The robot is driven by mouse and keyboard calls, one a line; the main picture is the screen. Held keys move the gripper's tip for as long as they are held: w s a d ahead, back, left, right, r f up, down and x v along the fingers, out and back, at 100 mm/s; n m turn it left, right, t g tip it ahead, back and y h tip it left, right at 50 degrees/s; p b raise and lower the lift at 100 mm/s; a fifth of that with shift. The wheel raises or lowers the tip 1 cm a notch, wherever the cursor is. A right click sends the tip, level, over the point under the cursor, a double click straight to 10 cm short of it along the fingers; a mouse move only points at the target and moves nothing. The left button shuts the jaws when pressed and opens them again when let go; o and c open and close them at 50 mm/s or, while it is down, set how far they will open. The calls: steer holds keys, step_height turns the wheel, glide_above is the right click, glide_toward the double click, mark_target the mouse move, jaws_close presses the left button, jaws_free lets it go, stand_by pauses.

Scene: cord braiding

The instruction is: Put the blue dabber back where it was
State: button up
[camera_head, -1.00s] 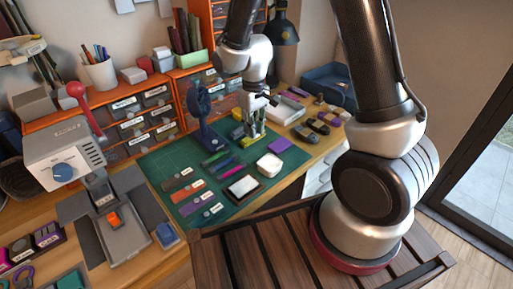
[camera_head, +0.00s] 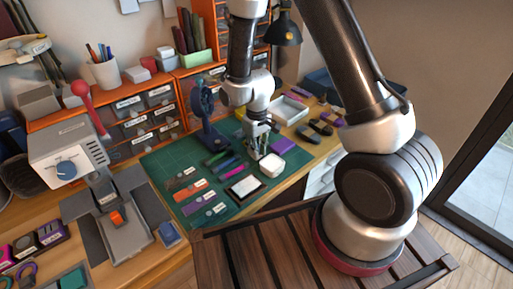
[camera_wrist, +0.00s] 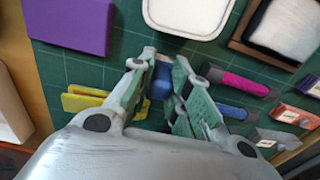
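My gripper (camera_head: 257,152) is low over the green cutting mat (camera_head: 160,160) in the head view. In the wrist view my gripper (camera_wrist: 160,75) has a short blue piece, apparently the blue dabber (camera_wrist: 160,83), between its fingers. The fingers seem to press on both its sides; much of it is hidden, and I cannot tell whether it touches the mat. Beside the right finger lie a blue pen-like stick (camera_wrist: 228,109) with a dark end and a magenta one (camera_wrist: 237,81).
A white-lidded box (camera_head: 271,166), a purple block (camera_head: 282,145) and a white pad (camera_head: 245,186) are close by on the mat. A yellow piece (camera_wrist: 90,101) lies left of my fingers in the wrist view. A dark blue stand (camera_head: 208,118) rises left of my arm.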

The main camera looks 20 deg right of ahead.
steer(key=o, duration=0.4)
steer(key=s+d+r+m+t, duration=0.1)
steer(key=d+r, duration=0.1)
steer(key=r, duration=0.8)
steer(key=s+d+r, duration=0.1)
steer(key=d+r, duration=0.1)
steer(key=r, duration=0.9)
steer(key=s+d+r+m+t, duration=0.1)
steer(key=s+d+r, duration=0.4)
steer(key=s, duration=0.4)
steer(key=s+d+r+m+t, duration=0.2)
steer(key=s+d+r, duration=0.4)
steer(key=s+r, duration=0.2)
steer(key=shift+s+r+m, duration=0.25)
steer(key=shift+s+m, duration=0.05)
steer(key=shift+s, duration=0.75)
